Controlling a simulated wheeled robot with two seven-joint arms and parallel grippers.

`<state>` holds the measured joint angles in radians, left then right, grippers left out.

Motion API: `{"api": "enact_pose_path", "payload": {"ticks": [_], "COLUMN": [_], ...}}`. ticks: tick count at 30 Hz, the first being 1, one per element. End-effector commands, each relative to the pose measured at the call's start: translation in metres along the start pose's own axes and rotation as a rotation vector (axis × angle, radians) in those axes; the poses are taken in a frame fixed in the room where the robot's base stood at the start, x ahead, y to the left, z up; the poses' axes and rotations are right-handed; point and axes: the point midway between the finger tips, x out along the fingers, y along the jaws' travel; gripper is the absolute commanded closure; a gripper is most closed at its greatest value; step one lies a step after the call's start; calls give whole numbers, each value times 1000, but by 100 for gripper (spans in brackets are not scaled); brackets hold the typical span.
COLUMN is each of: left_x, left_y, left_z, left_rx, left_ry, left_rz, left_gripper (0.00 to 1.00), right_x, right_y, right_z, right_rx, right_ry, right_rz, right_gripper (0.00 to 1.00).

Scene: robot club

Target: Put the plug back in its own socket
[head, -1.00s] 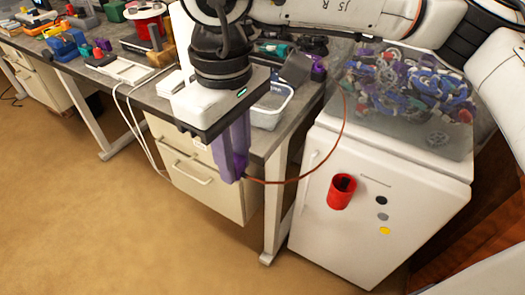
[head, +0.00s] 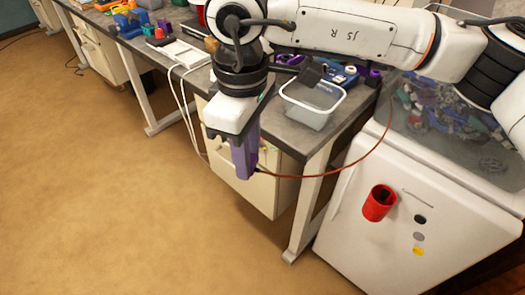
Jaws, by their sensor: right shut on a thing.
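My right gripper (head: 244,172) points down in front of the bench, with its lavender fingers shut. It holds the plug (head: 254,170), a small purple piece mostly hidden by the fingers. A thin red-brown cord (head: 320,176) runs from the plug in a loop to the right and up towards the bench's right end. Purple blocks (head: 372,77) and a blue piece with a white part (head: 341,75) sit at the back of that bench end. I cannot tell which of them is the plug's socket. My left gripper is not in view.
A clear tub (head: 313,112) stands near the bench's (head: 285,130) right end. A white cabinet (head: 350,225) with a red cup (head: 379,203) on its front stands to the right, with a clear bin of parts on top. White cables hang at the left. The floor is open.

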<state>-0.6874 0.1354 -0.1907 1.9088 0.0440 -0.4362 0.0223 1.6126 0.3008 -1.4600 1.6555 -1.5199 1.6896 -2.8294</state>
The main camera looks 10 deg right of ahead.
Motion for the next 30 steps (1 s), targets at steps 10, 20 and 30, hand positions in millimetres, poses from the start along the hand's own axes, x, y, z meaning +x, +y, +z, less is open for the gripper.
{"api": "enact_pose_path", "payload": {"ticks": [10,20,30], "left_x": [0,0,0], "left_y": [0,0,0], "left_z": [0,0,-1], "left_rx": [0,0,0], "left_ry": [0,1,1], "left_rz": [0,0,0], "left_gripper": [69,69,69], "right_x": [6,-9,-64], "right_y": [2,2,-2], "right_z": [-7,8,68], "right_rx": [-56,45,449], "right_ry": [0,2,3], "right_rz": [1,2,2], "right_gripper": [100,100,100]}}
